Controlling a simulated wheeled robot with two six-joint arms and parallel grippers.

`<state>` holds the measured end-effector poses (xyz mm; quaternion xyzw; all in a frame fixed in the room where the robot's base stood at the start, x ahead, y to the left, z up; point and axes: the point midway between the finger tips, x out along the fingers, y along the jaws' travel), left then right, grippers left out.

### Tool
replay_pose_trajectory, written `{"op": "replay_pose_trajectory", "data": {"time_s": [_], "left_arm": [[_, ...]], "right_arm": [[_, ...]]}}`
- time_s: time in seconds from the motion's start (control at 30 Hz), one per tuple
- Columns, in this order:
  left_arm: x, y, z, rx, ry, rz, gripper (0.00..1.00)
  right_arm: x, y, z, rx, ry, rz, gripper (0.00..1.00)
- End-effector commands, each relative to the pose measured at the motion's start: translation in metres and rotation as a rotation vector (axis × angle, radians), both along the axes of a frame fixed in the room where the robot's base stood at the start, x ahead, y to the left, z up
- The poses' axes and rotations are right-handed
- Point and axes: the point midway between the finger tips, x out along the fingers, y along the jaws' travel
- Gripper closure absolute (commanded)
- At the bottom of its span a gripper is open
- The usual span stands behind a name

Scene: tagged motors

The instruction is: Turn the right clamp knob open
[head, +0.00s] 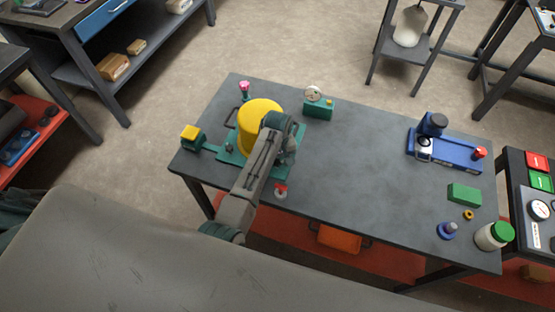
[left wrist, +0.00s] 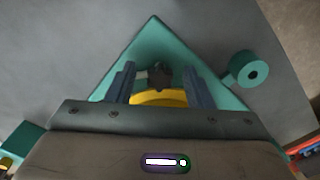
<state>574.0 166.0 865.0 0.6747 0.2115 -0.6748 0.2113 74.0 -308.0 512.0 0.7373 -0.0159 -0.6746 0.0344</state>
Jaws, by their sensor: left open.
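A teal fixture (head: 229,157) with a yellow cylinder (head: 258,112) stands on the left part of the dark table. In the head view, a red knob (head: 281,187) is at its lower right and a pink knob (head: 244,86) at its upper left. My left arm reaches over the fixture's right side and hides part of it. In the left wrist view, my left gripper (left wrist: 158,82) is open above the teal plate (left wrist: 154,40). A small dark knob-like part (left wrist: 160,74) shows between its fingers; I cannot tell whether they touch it. My right gripper is not in view.
A yellow-topped block (head: 191,133) is at the left. A blue fixture (head: 446,151) with a dark motor and red knob is far right. The table's middle (head: 360,165) is clear.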

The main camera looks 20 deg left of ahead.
Motion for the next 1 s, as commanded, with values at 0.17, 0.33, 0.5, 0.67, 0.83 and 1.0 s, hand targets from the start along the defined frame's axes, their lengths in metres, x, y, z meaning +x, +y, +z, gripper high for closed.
{"op": "replay_pose_trajectory", "data": {"time_s": [0.17,0.33,0.5,0.67,0.83,1.0], "left_arm": [[0.0,0.0002,0.0001,0.0,0.0,0.0,0.67],[0.0,0.0002,0.0002,0.0,0.0,0.0,0.98],[-0.0002,0.0006,0.0003,0.0,0.0,-0.043,0.98],[-0.0004,0.0012,0.0004,0.0,0.0,-0.126,0.98],[-0.0004,0.0012,0.0005,0.0,0.0,-0.137,0.98],[-0.0004,0.0011,0.0006,0.0,0.0,-0.136,0.65]], "right_arm": [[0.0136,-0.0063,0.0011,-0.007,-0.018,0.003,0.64],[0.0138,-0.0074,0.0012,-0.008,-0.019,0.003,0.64],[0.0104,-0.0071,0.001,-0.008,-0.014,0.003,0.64],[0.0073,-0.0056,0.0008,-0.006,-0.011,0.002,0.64],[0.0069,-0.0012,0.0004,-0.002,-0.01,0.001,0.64],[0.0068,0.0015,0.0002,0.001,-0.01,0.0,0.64]]}}
